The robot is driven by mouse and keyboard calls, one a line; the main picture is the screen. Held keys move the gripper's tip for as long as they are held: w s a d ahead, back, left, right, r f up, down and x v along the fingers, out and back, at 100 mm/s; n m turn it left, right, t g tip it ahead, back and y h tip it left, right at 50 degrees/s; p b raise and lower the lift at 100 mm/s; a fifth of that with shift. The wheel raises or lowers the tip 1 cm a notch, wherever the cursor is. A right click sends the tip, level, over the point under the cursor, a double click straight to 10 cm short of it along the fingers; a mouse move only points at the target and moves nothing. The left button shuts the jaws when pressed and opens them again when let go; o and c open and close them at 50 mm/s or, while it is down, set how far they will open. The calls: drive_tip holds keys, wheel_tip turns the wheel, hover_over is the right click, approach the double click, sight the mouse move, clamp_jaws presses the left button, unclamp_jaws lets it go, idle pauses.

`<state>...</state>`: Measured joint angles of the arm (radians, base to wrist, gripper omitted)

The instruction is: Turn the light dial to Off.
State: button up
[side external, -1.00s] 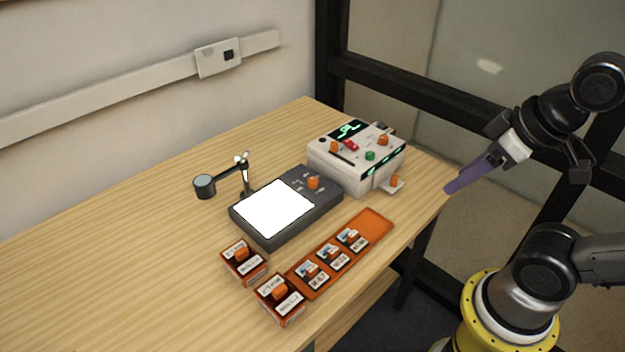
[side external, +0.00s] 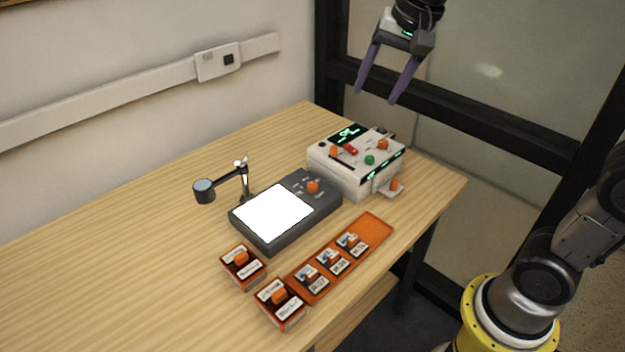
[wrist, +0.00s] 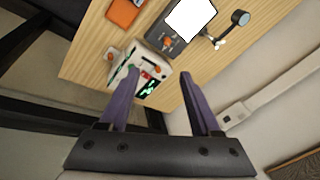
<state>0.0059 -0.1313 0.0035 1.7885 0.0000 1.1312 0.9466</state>
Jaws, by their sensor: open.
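The dark grey light box (side external: 262,237) sits on the table with its white panel (side external: 272,209) brightly lit. An orange dial (side external: 313,187) stands at the panel's upper right, among small labels too small to read. The box shows at the top of the wrist view (wrist: 163,30), with the dial (wrist: 167,42) near its lower edge. My gripper (side external: 375,96) is open and empty, its purple fingers pointing down. It is high above the back of the table, behind and right of the light box, touching nothing. In the wrist view my gripper (wrist: 158,71) faces the white device.
A white device (side external: 345,178) with a green display and several knobs stands behind the light box. A magnifier (side external: 204,190) on an arm stands at the box's left. An orange tray (side external: 374,227) with slides and two small orange boxes (side external: 243,265) lie in front. The table's left is clear.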

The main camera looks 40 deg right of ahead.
drive_tip(key=w+f+m+g, duration=0.1)
drive_tip(key=w+f+m, duration=0.15)
drive_tip(key=w, duration=0.45)
drive_tip(key=g, duration=0.3)
hover_over(313, 184)
wheel_tip(313, 184, down, 15)
wheel_tip(313, 184, down, 14)
drive_tip(key=shift+r, duration=0.2)
clamp_jaws()
